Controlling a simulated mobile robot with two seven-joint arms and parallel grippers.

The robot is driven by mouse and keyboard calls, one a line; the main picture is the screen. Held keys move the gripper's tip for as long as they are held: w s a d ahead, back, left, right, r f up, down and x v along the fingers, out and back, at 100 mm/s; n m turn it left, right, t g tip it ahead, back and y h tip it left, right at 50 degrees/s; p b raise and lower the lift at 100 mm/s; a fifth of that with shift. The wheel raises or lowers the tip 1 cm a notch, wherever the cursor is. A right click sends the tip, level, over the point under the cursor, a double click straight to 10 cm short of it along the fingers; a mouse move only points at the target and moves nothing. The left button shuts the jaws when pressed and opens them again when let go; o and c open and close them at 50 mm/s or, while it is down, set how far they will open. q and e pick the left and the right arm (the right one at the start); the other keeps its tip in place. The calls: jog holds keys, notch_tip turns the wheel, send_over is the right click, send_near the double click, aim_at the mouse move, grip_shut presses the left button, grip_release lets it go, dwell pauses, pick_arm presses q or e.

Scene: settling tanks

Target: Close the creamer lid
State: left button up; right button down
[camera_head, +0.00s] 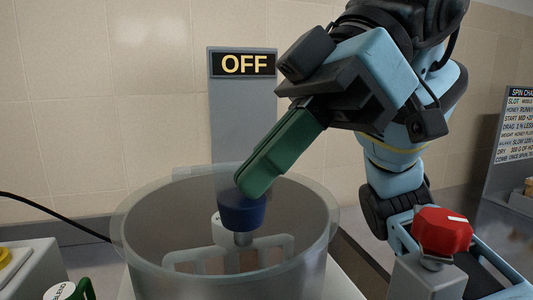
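The creamer appears to be the round, see-through drum (150,235) in the middle, with a pale paddle frame (185,257) inside. A dark blue hub (241,212) sits on the frame's central shaft. I cannot make out a separate lid; the drum's top looks open or clear. My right gripper (256,186) comes in from the upper right. Its green fingers slant down to the left over the drum, their tips overlapping the blue hub's top in the picture. I cannot tell whether they touch it. The fingers overlap, so their opening is hidden. My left gripper is out of view.
A grey post with an OFF sign (243,64) stands behind the drum. A red knob (442,231) on a grey box is at the right. A yellow button (11,256) and a green labelled item (82,290) are at lower left. A black cable runs along the left.

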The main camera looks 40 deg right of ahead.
jog(key=shift+s+f, duration=0.1)
jog(key=shift+f, duration=0.2)
jog(key=shift+d+r, duration=0.15)
jog(key=shift+r, duration=0.1)
jog(key=p+v, duration=0.1)
jog(key=v, duration=0.6)
jog(key=shift+d+r, duration=0.2)
jog(key=shift+r, duration=0.1)
